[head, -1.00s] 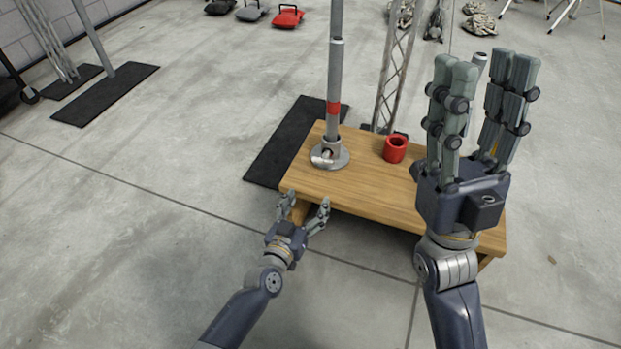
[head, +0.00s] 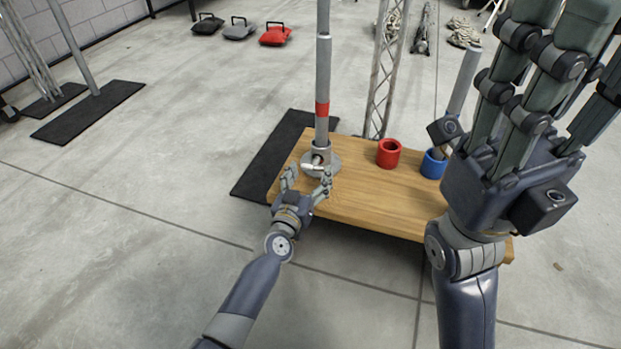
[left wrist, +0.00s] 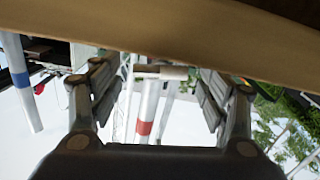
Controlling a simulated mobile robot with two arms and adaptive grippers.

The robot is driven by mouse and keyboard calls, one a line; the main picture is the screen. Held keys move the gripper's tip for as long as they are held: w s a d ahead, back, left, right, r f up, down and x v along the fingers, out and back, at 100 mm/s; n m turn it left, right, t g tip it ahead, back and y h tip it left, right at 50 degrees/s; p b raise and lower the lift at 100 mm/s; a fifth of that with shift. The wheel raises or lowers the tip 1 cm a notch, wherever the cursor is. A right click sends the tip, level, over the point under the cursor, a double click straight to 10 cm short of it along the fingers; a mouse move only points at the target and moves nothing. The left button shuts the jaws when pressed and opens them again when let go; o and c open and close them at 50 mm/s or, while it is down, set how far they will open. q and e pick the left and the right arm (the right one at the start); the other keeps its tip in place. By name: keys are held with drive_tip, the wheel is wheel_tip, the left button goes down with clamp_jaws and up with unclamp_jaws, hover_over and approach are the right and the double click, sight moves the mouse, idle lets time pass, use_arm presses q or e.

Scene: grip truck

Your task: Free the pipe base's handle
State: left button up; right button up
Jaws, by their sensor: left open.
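The pipe base (head: 330,160) is a round grey metal flange with a collar on the left end of a wooden table (head: 375,205). A grey pipe (head: 322,75) with a red band stands upright in it. The small pale handle (head: 311,167) sits low on the collar's front. My left gripper (head: 308,176) is open, its fingertips just in front of the base and on either side of the handle. In the left wrist view the banded pipe (left wrist: 147,108) shows between the open fingers. My right gripper (head: 560,70) is open and empty, raised close to the camera.
A red cup-like socket (head: 389,153) and a blue one (head: 433,164), with a tilted grey pipe (head: 462,90) by it, stand on the table. A lattice truss (head: 384,80) rises behind.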

use_arm(q)
drive_tip(key=shift+w+d, duration=0.15)
drive_tip(key=shift+w, duration=0.25)
drive_tip(key=shift+c, duration=0.2)
drive_tip(key=c, duration=1)
drive_tip(key=shift+n, duration=2.1)
